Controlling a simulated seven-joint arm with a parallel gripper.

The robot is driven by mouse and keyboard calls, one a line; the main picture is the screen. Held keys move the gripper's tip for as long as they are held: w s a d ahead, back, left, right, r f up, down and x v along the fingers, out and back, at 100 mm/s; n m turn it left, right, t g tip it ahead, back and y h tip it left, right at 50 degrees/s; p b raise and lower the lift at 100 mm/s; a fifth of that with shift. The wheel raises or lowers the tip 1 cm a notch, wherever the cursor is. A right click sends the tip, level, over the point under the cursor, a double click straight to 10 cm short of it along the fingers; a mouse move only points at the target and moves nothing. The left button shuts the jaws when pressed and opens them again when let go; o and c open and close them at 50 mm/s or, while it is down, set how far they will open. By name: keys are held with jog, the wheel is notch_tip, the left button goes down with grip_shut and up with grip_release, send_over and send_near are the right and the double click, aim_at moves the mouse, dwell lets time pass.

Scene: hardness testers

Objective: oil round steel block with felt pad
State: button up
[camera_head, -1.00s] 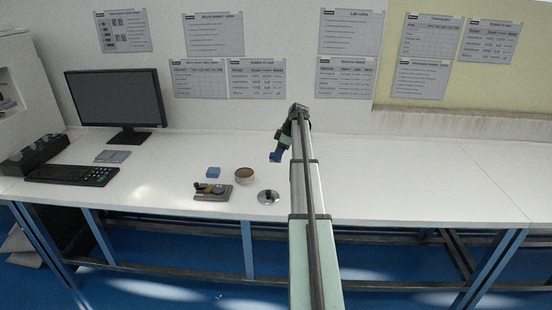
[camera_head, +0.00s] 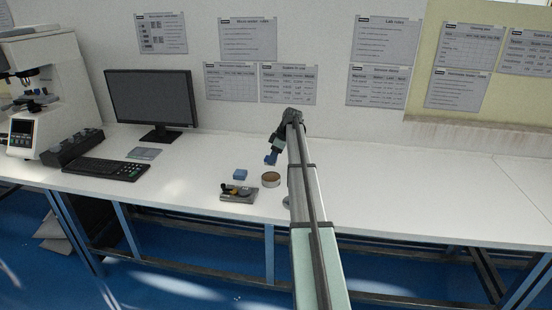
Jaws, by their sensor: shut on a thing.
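My gripper (camera_head: 271,159) hangs over the white bench, just behind a round brown-topped dish (camera_head: 271,180). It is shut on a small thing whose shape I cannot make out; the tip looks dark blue. I cannot tell whether this is the felt pad. A round steel block (camera_head: 286,203) lies near the bench's front edge, mostly hidden behind my arm. My gripper is apart from it.
A small blue block (camera_head: 240,174) and a grey tray (camera_head: 238,197) with small items stand left of the dish. Farther left are a keyboard (camera_head: 106,169), a monitor (camera_head: 151,98) and a hardness tester (camera_head: 40,95). The bench right of my arm (camera_head: 420,190) is clear.

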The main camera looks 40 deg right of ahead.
jog(key=shift+f, duration=0.15)
jog(key=shift+f, duration=2.85)
jog(key=shift+f, duration=0.55)
jog(key=shift+r, duration=0.1)
jog(key=shift+r, duration=3.45)
